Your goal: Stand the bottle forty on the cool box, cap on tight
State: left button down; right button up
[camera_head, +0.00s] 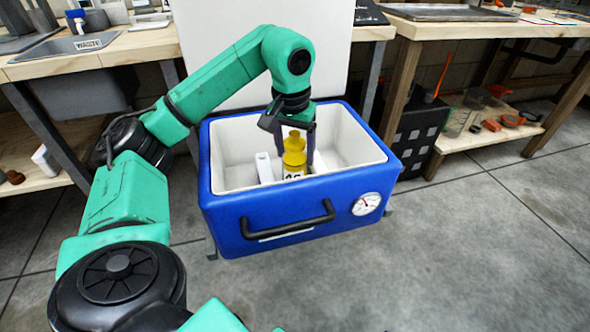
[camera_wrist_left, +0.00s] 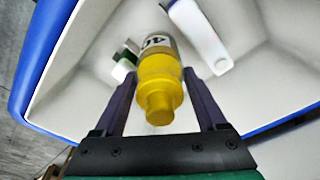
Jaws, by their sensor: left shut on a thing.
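The bottle forty (camera_head: 294,160) has a yellow top and a pale label. In the left wrist view the bottle (camera_wrist_left: 160,84) shows a "40" on its label, with the yellow cap on its neck. My left gripper (camera_head: 294,139) is shut on the bottle, a finger on each side of its yellow upper part. The bottle looks roughly upright within the open cool box (camera_head: 228,215), which is blue with a white lining. Its base is hidden, so I cannot tell whether it touches the floor, nor how tight the cap is. My right gripper is out of view.
A white container (camera_head: 264,168) stands in the box beside the bottle, and a small green-and-white item (camera_wrist_left: 124,62) shows in the wrist view. A black handle (camera_head: 290,224) and a gauge (camera_head: 366,204) are on the front. Workbenches flank the box; the floor at right is clear.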

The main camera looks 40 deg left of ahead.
pick_arm(q)
notch_tip(320, 180, down, 4)
jog(key=shift+b, duration=0.6)
jog(key=shift+r, duration=0.15)
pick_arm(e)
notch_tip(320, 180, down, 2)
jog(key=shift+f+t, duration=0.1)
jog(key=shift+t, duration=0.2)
pick_arm(q)
jog(key=shift+f, duration=0.2)
jog(key=shift+c, duration=1.1)
grip_release()
